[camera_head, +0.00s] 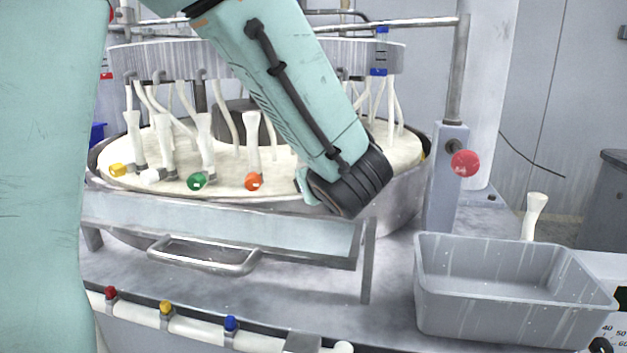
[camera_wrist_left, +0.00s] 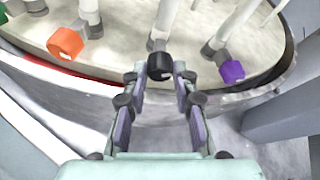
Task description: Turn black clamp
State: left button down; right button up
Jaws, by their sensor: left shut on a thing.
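The black clamp (camera_wrist_left: 160,66) sits at the lower end of a white hose at the platen's rim in the left wrist view. My left gripper (camera_wrist_left: 159,80) is shut on it, with one fingertip on each side. In the head view my left forearm crosses in front of the platen, and its wrist hides the gripper and the black clamp. An orange clamp (camera_wrist_left: 66,43) is left of the gripper and a purple clamp (camera_wrist_left: 232,71) is right of it, both apart from the fingers. My right gripper is in neither view.
The round platen (camera_head: 330,178) also bears green (camera_head: 197,181) and yellow (camera_head: 118,170) clamps. A handled metal guard (camera_head: 300,228) stands in front. A grey bin (camera_head: 510,250) is at the right, near a post with a red knob (camera_head: 465,163).

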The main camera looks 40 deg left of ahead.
pick_arm(q)
jog(key=c, duration=1)
grip_release()
jog(key=shift+f, duration=0.1)
jog(key=shift+c, duration=0.2)
